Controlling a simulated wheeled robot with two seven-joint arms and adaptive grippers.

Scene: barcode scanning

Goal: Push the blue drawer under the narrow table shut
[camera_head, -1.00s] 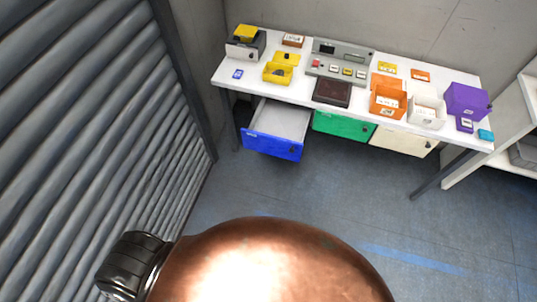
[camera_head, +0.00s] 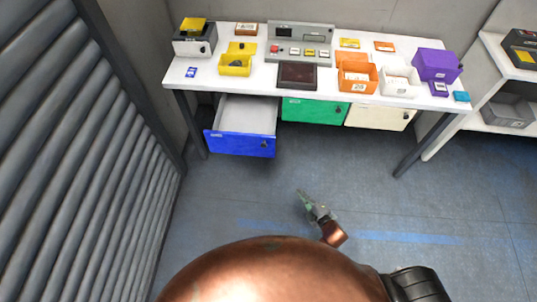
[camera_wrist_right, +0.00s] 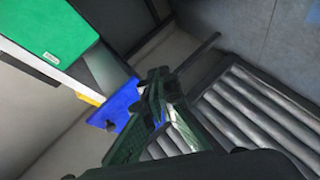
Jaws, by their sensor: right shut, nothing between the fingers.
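The blue drawer (camera_head: 240,145) hangs under the left end of the narrow table (camera_head: 262,84) in the head view. It is pulled out, and its grey inside shows behind the blue front. In the right wrist view the blue drawer front (camera_wrist_right: 114,106) is left of the fingers. My right gripper (camera_head: 302,196) is in front of the table and lower right of the drawer, apart from it in the head view. Its fingers also show in the right wrist view (camera_wrist_right: 160,82), shut and empty. My left gripper is not in view.
A green drawer (camera_head: 310,109) and a cream drawer (camera_head: 378,116) sit right of the blue one, apparently closed. A ribbed grey shutter (camera_head: 70,170) stands at the left. A table leg (camera_head: 422,145) is at the right. The floor before the drawers is clear.

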